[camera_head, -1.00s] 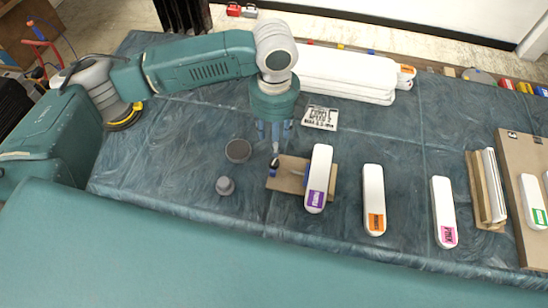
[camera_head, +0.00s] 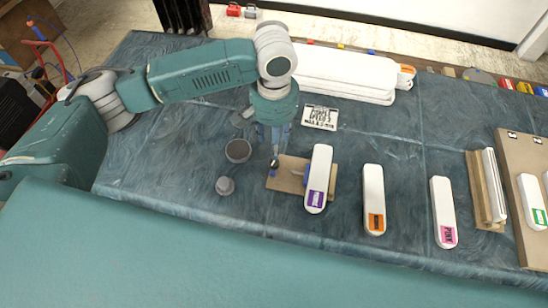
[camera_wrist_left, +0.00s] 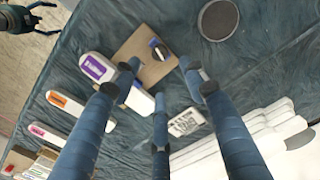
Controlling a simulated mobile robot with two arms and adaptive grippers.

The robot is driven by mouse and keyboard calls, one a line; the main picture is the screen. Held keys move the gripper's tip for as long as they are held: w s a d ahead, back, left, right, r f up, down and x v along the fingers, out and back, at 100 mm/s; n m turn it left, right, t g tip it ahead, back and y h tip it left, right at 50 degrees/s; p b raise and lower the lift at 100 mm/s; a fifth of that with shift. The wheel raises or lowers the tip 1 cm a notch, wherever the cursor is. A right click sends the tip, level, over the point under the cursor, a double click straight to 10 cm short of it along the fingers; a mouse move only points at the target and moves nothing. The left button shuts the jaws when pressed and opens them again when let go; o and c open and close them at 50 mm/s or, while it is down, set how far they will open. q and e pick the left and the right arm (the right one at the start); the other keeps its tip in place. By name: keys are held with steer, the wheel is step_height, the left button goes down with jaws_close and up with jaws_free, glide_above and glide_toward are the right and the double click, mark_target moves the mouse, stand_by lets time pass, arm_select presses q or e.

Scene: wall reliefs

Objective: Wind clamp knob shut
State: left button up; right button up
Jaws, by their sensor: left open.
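A tan clamp board (camera_head: 284,181) lies on the blue-green table, with a dark knob (camera_head: 275,162) at its left end. A white bar with a purple label (camera_head: 319,170) lies over its right part. The wrist view shows the board (camera_wrist_left: 178,62), the knob (camera_wrist_left: 155,43) and the purple-labelled bar (camera_wrist_left: 97,68), partly behind a finger. My left gripper (camera_head: 275,143) points down just behind the knob. In the wrist view its three blue fingers (camera_wrist_left: 160,84) are spread and empty, apart from the knob. A dark hand, likely my right gripper (camera_wrist_left: 38,16), is cropped at the upper left.
A dark grey disc (camera_head: 238,150) and a smaller grey knob (camera_head: 225,186) stand left of the board. White bars with orange (camera_head: 373,195) and pink (camera_head: 442,205) labels lie to the right. A lettered plate (camera_head: 320,117) and long white blocks (camera_head: 340,72) lie behind.

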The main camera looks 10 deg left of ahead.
mark_target(274, 162)
arm_select(q)
step_height(274, 162, down, 10)
steer(key=shift+f+p, duration=0.1)
steer(key=shift+p, duration=0.7)
jaws_close()
steer(key=shift+r+m+p, duration=0.2)
steer(key=shift+m+p, duration=0.35)
steer(key=shift+m, duration=0.05)
steer(key=shift+m+p, duration=0.7)
steer(key=shift+m, duration=0.4)
steer(key=m+p, duration=0.1)
steer(key=m, duration=0.3)
steer(key=shift+p, duration=0.35)
steer(key=shift+f+m, duration=0.1)
steer(key=shift+m, duration=0.2)
